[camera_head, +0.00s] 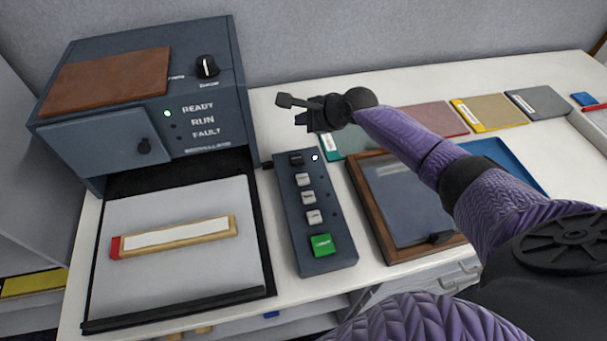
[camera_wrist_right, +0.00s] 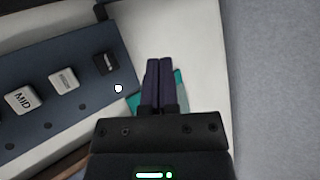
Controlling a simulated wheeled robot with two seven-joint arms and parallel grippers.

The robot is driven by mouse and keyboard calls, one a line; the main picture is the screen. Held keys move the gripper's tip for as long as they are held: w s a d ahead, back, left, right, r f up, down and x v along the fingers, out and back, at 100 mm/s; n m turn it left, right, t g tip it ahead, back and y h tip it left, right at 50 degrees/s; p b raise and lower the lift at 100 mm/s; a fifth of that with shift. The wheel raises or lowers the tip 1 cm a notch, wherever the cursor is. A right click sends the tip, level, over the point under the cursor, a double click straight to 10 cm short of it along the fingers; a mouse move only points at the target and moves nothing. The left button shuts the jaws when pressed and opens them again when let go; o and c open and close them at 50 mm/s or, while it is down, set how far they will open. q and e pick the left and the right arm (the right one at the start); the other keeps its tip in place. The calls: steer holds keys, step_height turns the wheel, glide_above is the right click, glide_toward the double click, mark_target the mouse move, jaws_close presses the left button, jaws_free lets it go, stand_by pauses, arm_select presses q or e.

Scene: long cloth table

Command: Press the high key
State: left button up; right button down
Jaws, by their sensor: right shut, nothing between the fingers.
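The control box (camera_head: 312,230) is a dark blue-grey keypad lying on the table, with a column of keys: a dark key (camera_head: 296,159) at the far end, several pale keys, and a green key (camera_head: 321,245) at the near end. In the right wrist view one pale key (camera_wrist_right: 22,100) reads MID; the pale key (camera_wrist_right: 63,80) between it and the dark key (camera_wrist_right: 105,63) has lettering too small to read. A white light glows beside the dark key. My right gripper (camera_head: 300,119) is shut and empty, beyond the keypad's far end, touching no key. My left gripper is out of view.
A machine (camera_head: 192,75) with READY, RUN and FAULT lights stands left, its green light beside READY. A tray (camera_head: 180,280) with a red-ended bar lies before it. A wood-framed panel (camera_head: 357,178) sits right of the keypad. Coloured folders line the back right.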

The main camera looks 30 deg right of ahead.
steer(key=w+d+r+n+t+h+b, duration=0.3)
steer(key=w+d+r+n+t+b, duration=0.1)
steer(key=w+d+r+t, duration=0.25)
step_height(320, 180, up, 10)
steer(key=s+a+n+t+y+b, duration=0.2)
steer(key=a+n+t+y+b, duration=0.15)
steer(key=n+y, duration=0.7)
steer(key=s+a+f+n+g+y+b, duration=0.25)
steer(key=n+g, duration=0.25)
steer(key=n, duration=0.3)
steer(key=s+a+f+n+g+y+b, duration=0.1)
steer(key=s+f+n+g, duration=0.2)
steer(key=n, duration=0.6)
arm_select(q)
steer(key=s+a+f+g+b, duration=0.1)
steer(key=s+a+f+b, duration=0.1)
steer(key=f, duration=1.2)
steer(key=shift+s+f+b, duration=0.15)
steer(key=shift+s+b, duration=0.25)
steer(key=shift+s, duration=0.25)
arm_select(e)
steer(key=s+d+f+n+g+h, duration=0.4)
steer(key=s+d+f+g+h, duration=0.1)
steer(key=s+f+g, duration=0.2)
steer(key=shift+s+f+n+g+h, duration=0.4)
steer(key=shift+f+g, duration=0.2)
steer(key=shift+g, duration=0.3)
